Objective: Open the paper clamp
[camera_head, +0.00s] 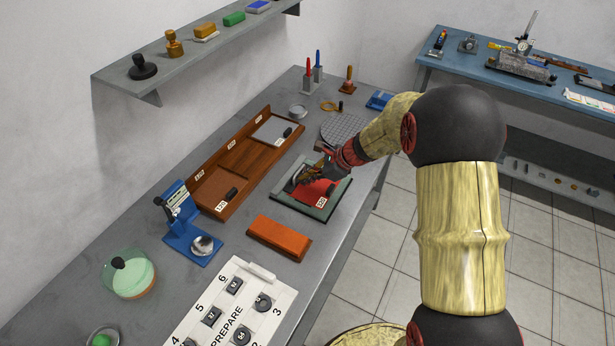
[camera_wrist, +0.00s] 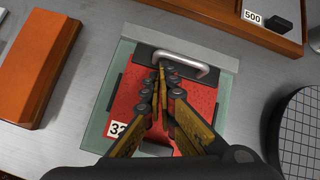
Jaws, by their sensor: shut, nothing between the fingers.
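The paper clamp is a dark bar with a silver handle (camera_wrist: 188,63) across the far end of a red sheet (camera_wrist: 200,98) in the wrist view. The sheet lies on a greenish plate (camera_wrist: 103,92) and has a white label that begins with 32, partly hidden. My gripper (camera_wrist: 163,66) is shut and empty, its fingertips over the left part of the handle. I cannot tell whether they touch it. In the head view the plate (camera_head: 318,212) and red sheet (camera_head: 318,186) lie under my gripper (camera_head: 298,180), which hides much of the clamp.
A wooden tray (camera_head: 243,150) with labelled compartments stands behind the plate. An orange-brown block (camera_head: 280,237) lies in front of it, and a round gridded disc (camera_head: 342,128) stands beyond it. A blue stand (camera_head: 190,240) and a lidded bowl (camera_head: 130,275) are further left.

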